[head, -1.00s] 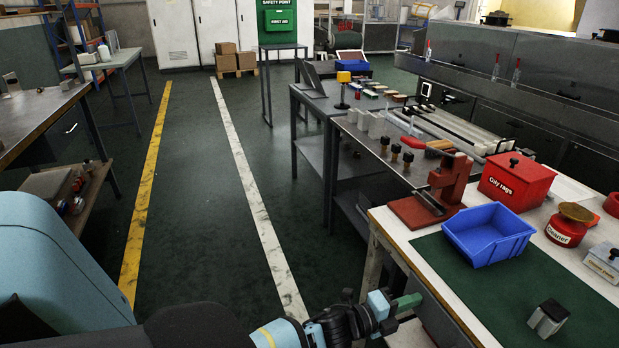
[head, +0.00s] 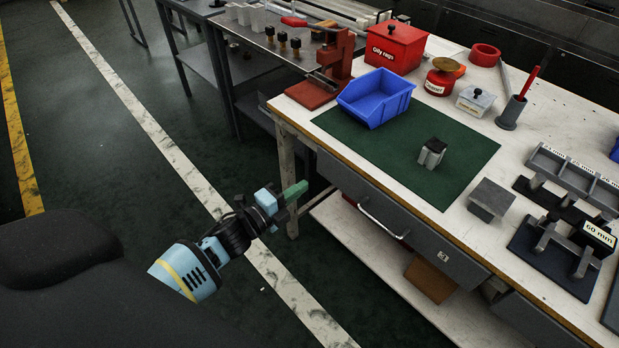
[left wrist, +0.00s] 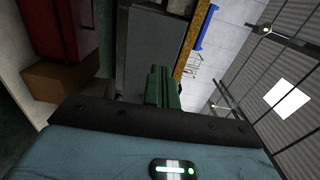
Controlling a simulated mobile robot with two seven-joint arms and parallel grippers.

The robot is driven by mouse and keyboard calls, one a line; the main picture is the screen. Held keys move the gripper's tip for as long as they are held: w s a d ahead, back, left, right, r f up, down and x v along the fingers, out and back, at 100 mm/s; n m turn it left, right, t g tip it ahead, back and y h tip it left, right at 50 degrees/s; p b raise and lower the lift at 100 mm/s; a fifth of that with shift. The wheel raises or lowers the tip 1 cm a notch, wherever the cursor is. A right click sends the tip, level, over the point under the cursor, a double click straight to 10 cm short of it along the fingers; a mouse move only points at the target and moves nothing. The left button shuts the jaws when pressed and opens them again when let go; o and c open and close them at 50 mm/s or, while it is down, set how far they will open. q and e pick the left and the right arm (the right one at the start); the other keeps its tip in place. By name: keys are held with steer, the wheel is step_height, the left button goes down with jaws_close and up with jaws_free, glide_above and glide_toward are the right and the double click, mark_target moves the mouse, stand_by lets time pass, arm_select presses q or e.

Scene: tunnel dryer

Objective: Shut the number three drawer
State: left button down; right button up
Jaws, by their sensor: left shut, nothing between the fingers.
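A grey drawer (head: 405,225) with a pale bar handle (head: 383,216) sits under the front edge of the workbench in the head view. Its small white label (head: 445,256) is too small to read surely. I cannot tell how far it stands out. A second grey drawer front (head: 530,325) shows partly at the lower right. My left gripper (head: 297,190) has green fingers, shut and empty, just left of the grey drawer's left end, near the bench leg. In the left wrist view, the shut fingers (left wrist: 162,86) point toward a grey panel (left wrist: 150,45). My right gripper is out of view.
The workbench (head: 470,220) carries a green mat, a blue bin (head: 376,97), a red oily-rags box (head: 396,47) and a gauge stand (head: 560,240). A brown box (head: 430,280) is on its lower shelf (head: 365,250). The floor left of the bench is clear.

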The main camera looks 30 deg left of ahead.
arm_select(q)
steer(key=shift+v, duration=2.9)
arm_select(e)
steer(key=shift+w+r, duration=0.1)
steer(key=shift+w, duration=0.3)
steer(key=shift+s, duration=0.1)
